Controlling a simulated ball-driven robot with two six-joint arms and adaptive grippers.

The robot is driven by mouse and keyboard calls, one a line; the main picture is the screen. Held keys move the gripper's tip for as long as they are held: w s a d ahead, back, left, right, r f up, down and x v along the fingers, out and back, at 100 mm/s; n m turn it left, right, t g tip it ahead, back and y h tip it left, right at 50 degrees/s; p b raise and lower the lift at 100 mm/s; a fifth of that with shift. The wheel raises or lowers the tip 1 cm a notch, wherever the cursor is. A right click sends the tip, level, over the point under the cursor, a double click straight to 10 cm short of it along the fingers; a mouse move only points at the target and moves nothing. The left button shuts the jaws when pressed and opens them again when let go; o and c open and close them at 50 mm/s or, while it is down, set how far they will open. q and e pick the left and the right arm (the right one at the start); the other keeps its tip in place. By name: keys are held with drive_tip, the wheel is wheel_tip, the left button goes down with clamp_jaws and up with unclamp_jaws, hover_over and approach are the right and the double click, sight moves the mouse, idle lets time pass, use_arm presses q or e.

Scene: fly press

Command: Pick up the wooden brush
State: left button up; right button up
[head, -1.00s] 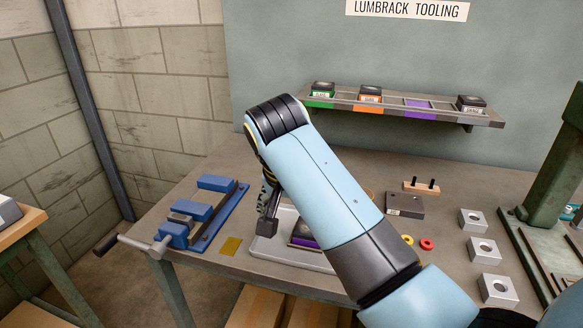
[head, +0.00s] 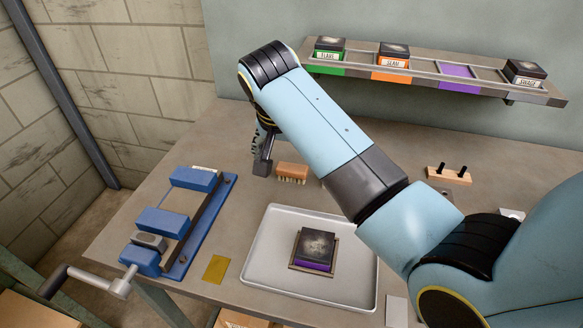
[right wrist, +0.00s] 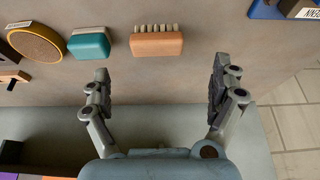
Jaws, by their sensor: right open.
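The wooden brush (head: 293,172) lies on the bench behind the tray, its pale bristles towards the front. In the right wrist view the brush (right wrist: 156,45) lies just beyond the fingertips, between their lines. My right gripper (right wrist: 160,70) is open and empty, its two fingers spread wider than the brush. In the head view my right gripper (head: 263,165) hangs down just left of the brush; my forearm hides part of it and the bench to the right. My left gripper is in neither view.
A teal-topped block (right wrist: 88,46) and a round brown disc (right wrist: 36,44) lie beside the brush. A blue vise (head: 165,225) is at left. A grey tray (head: 262,255) holds a purple-based die block (head: 315,248). A shelf (head: 420,80) with labelled blocks is behind.

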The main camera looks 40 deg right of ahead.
sight(292, 167)
drive_tip(key=shift+w+d+f, duration=0.2)
drive_tip(key=shift+d+f, duration=0.05)
drive_tip(key=shift+f, duration=0.25)
drive_tip(key=shift+w+d+f, duration=0.1)
drive_tip(key=shift+f, duration=0.2)
drive_tip(key=x, duration=0.4)
drive_tip(key=shift+s+f+p, duration=0.3)
drive_tip(key=shift+p, duration=0.1)
drive_tip(key=shift+w+d+f, duration=0.1)
drive_tip(key=shift+f, duration=0.1)
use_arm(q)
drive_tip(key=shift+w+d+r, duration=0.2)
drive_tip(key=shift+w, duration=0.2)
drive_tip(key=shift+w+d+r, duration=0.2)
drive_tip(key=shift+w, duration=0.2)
use_arm(e)
drive_tip(key=c, duration=0.4)
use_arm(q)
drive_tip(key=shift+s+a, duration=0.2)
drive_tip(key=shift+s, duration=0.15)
use_arm(e)
drive_tip(key=c, duration=0.9)
drive_tip(key=shift+o, duration=0.2)
